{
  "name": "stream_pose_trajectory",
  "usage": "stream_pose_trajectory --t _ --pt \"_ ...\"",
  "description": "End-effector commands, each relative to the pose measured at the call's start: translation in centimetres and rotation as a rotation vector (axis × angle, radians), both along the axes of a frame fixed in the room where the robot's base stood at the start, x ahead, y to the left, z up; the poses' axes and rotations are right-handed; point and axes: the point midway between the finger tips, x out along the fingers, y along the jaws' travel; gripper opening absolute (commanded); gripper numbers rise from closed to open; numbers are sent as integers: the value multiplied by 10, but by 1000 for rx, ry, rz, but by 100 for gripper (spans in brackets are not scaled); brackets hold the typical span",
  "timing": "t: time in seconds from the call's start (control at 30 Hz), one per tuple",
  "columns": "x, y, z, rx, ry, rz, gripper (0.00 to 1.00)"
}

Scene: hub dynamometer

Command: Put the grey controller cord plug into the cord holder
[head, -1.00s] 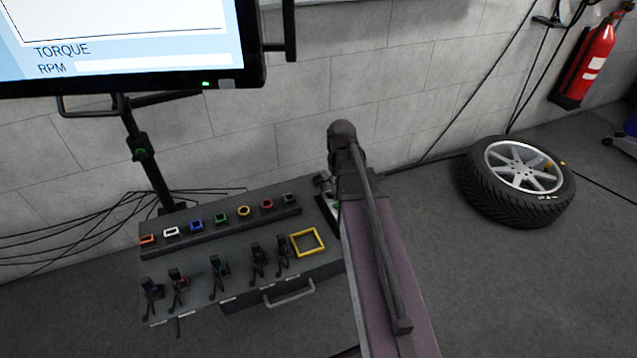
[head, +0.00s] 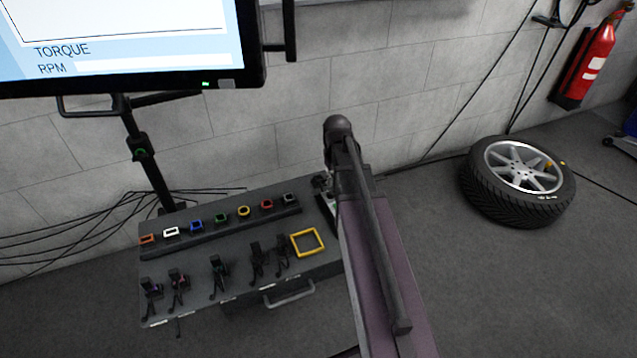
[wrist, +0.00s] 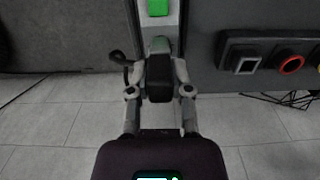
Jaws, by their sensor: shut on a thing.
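My gripper (wrist: 161,68) is shut on a dark box-shaped plug (wrist: 159,84), which I take as the grey controller cord plug. A short black cord loops out at its left in the wrist view. Just beyond the fingertips is a pale upright strip with a green block (wrist: 158,8), possibly the cord holder; I cannot tell for sure. The plug's far end overlaps the strip's near end in the picture, and I cannot tell whether they touch. In the head view my arm hides most of the gripper at the right end of the bench.
A row of coloured sockets (head: 244,211) runs along the bench, with several black plugs (head: 219,272) in front. A yellow square frame (head: 308,242) lies near the bench's right end. A monitor (head: 120,40) stands behind. A wheel (head: 518,180) lies on the floor at right.

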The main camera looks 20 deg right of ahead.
Motion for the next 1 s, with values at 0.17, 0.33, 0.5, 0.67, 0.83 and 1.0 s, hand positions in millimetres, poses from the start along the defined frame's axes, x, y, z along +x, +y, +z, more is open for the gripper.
stream_pose_trajectory --t 0.17,0.33,0.5,0.67,0.83,1.0 --pt "9 0 0 0 0 0 0" --pt "16 0 0 0 0 0 0" --pt "23 0 0 0 0 0 0" --pt "30 0 0 0 0 0 0" --pt "37 0 0 0 0 0 0" --pt "44 0 0 0 0 0 0"
